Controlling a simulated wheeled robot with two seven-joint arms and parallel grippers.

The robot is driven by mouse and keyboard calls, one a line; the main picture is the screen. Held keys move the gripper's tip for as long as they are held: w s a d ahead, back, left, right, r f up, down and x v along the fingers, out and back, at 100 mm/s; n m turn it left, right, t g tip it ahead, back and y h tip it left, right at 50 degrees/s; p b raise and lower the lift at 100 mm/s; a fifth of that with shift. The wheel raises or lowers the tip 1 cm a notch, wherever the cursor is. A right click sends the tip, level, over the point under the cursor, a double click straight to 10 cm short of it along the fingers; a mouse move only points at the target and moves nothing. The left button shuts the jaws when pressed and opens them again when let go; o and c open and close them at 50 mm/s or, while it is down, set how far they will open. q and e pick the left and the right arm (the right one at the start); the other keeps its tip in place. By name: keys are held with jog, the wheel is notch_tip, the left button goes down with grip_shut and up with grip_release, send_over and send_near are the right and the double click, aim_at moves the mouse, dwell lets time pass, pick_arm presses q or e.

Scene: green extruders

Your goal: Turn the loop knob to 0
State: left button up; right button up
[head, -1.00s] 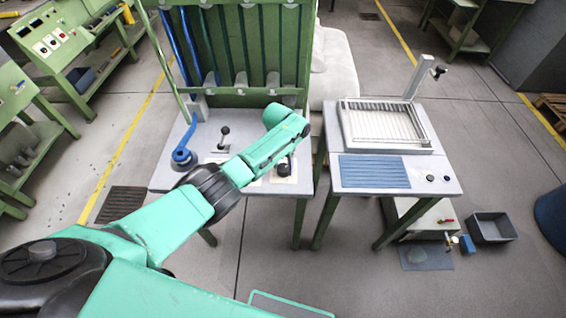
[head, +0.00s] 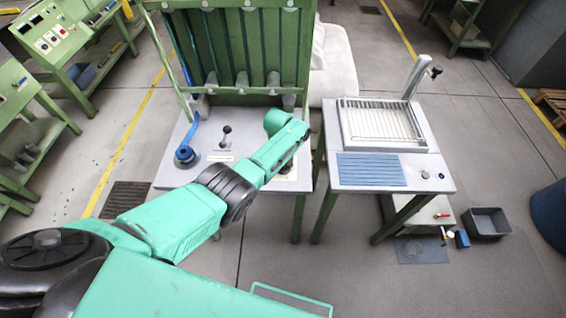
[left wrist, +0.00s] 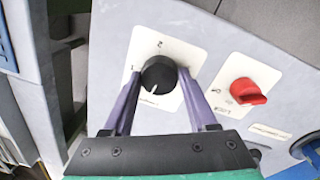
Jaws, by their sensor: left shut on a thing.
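The black round knob (left wrist: 158,76) sits on a white label plate (left wrist: 168,50) on a pale panel in the left wrist view. A white pointer mark on it points down, towards my wrist. Small marks are printed above it and to its left; I cannot read them surely. The two purple fingers of my left gripper (left wrist: 160,80) stand on either side of the knob, shut on it. In the head view my left arm reaches to the right side of the green-framed bench (head: 168,165), and its forearm hides most of the gripper. My right gripper is not in view.
A red knob (left wrist: 247,92) on its own plate is close to the right of the black one. On the bench stand a black-knobbed lever (head: 226,134) and a blue handle (head: 185,154). A second table (head: 440,180) with a wire rack stands to the right.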

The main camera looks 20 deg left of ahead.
pick_arm(q)
jog(key=shift+w+r+n, duration=0.15)
jog(key=shift+r+n, duration=0.05)
jog(key=shift+n, duration=0.6)
jog(key=o, duration=1.1)
jog(key=shift+o, duration=1.3)
jog(key=shift+f, duration=0.1)
jog(key=r+p, duration=0.3)
jog(key=r, duration=0.2)
jog(key=shift+s+a+r+p, duration=0.1)
jog(key=shift+s+r+p, duration=0.15)
jog(key=shift+p, duration=0.1)
notch_tip(320, 180, up, 9)
jog(key=shift+s+a, duration=0.25)
jog(key=shift+a, duration=0.05)
